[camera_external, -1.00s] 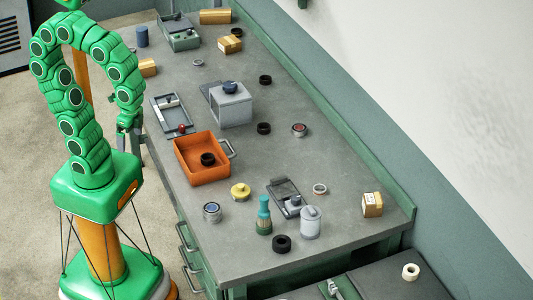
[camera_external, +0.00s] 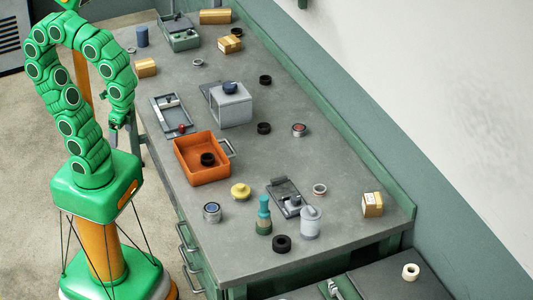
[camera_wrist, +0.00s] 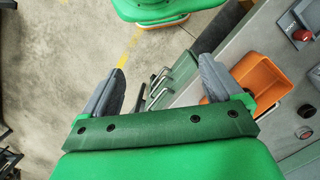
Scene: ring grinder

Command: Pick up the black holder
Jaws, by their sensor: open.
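Which thing is the black holder I cannot tell for sure. A dark flat holder-like tray (camera_external: 279,187) with a grey-blue knob lies at the near middle of the bench. Several black rings also lie there: one (camera_external: 208,159) inside the orange bin, one (camera_external: 282,243) near the front edge, and others farther back. My gripper (camera_external: 120,150) hangs off the bench's left edge, apart from all of these. In the wrist view my gripper (camera_wrist: 162,85) has its two grey fingers wide apart with nothing between them.
The orange bin (camera_external: 184,171) stands near the bench's left edge; it also shows in the wrist view (camera_wrist: 262,76). Around it are a red-knobbed tray (camera_external: 159,105), grey box (camera_external: 234,111), yellow pot (camera_external: 240,191), green bottle (camera_external: 264,222) and grey canister (camera_external: 310,226). Drawer handles (camera_external: 186,240) stick out.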

